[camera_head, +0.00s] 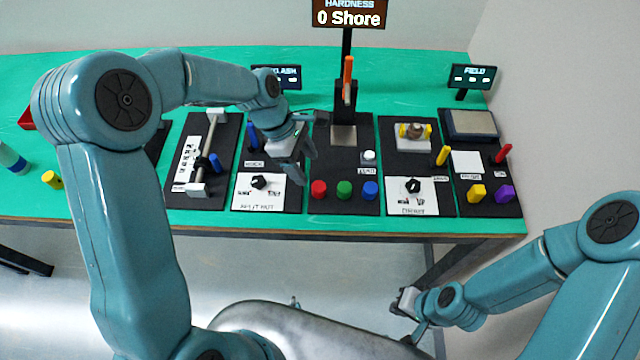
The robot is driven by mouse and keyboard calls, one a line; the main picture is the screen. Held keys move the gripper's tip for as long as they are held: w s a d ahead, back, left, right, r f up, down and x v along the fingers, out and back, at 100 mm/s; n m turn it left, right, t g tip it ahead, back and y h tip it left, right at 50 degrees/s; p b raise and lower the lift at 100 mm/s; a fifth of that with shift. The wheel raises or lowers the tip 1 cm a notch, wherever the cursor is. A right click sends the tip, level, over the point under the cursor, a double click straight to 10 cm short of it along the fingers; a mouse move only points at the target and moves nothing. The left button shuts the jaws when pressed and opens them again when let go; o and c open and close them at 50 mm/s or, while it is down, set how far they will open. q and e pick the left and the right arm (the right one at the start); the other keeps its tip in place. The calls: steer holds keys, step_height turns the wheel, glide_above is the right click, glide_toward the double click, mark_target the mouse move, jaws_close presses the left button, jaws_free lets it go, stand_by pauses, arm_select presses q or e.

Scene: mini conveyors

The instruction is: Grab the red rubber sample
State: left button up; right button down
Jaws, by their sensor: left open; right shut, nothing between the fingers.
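A short red cylinder, which appears to be the red rubber sample (319,188), stands on the front left of a black board under the hardness display (349,14). A green cylinder (344,189) and a blue cylinder (370,190) stand in a row to its right. My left gripper (303,168) is open and empty, pointing down just behind and left of the red cylinder, apart from it in the picture; its exact height is hard to judge. My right gripper (403,304) is shut and empty, low in front of the table.
The green table (350,222) holds several black boards side by side. A white panel with a black knob (259,182) lies left of the red cylinder, another knob (413,186) to the right. The hardness tester's post (346,75) rises behind the cylinders.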

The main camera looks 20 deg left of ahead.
mark_target(319, 186)
arm_select(q)
steer(key=shift+x, duration=0.9)
steer(key=shift+s+d+f, duration=0.15)
steer(key=shift+d+f, duration=0.1)
steer(key=shift+s+f, duration=0.1)
steer(key=shift+s, duration=0.15)
steer(key=shift+d+f+p, duration=0.15)
steer(key=shift+f+p, duration=0.2)
steer(key=x, duration=0.2)
steer(key=p+x, duration=0.1)
steer(key=x, duration=0.1)
steer(key=shift+w+f, duration=0.1)
steer(key=shift+w, duration=0.3)
steer(key=shift+s+d+f, duration=0.1)
steer(key=shift+f, duration=0.05)
steer(key=shift+s, duration=0.15)
steer(key=shift+w, duration=0.2)
steer(key=c, duration=1.1)
steer(key=shift+s, duration=0.15)
arm_select(e)
steer(key=shift+s+r, duration=0.2)
steer(key=shift+r, duration=0.3)
steer(key=shift+s+r, duration=0.2)
steer(key=shift+r, duration=0.25)
